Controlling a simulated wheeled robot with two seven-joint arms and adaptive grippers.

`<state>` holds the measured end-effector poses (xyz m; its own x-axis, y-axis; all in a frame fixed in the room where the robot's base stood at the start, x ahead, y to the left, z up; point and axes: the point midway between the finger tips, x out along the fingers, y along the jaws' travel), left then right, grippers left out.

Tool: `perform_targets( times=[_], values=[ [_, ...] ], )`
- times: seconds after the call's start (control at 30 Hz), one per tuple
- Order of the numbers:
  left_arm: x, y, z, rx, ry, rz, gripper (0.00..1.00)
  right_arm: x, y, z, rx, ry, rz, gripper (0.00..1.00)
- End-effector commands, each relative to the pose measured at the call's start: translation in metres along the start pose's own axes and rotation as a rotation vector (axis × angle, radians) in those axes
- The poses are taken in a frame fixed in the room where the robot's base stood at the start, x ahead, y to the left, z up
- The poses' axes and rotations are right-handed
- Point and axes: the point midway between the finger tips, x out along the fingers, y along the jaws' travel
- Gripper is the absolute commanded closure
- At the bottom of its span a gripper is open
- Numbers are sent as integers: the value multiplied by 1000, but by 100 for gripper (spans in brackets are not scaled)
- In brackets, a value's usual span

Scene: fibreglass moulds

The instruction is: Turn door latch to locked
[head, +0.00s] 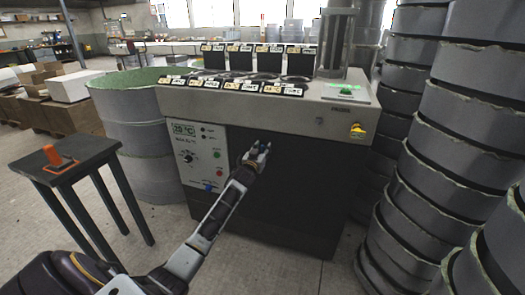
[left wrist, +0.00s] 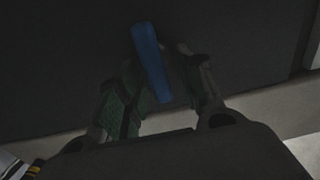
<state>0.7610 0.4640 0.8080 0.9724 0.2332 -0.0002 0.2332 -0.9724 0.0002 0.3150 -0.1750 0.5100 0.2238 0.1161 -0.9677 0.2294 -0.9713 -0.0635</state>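The door latch (left wrist: 150,62) is a blue bar in the left wrist view, set on a dark door and standing nearly upright with its top tilted slightly left. My left gripper (left wrist: 160,70) has its fingers apart, one on each side of the latch. Whether either finger touches it is too dark to tell. In the head view my left gripper (head: 262,152) is at the dark front door (head: 285,195) of the grey machine, just right of its control panel. A bit of blue shows at its fingertips. My right gripper is not in view.
The white control panel (head: 200,158) has a knob and buttons. A large grey drum (head: 140,135) stands left of the machine. A dark stool (head: 75,165) with an orange item is at the left. Tall stacks of grey rings (head: 440,150) crowd the right side.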

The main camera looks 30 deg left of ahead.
Motion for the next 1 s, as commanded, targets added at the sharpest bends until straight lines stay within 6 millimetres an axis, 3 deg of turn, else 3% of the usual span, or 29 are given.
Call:
perform_targets(
  times=[0.37,0.63,1.0],
  values=[
    [2,0,0,0,0,0,64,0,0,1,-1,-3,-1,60],
    [2,0,0,0,0,0,96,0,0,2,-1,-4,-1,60],
    [1,1,-1,46,-1,0,96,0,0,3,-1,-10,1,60]
  ],
)
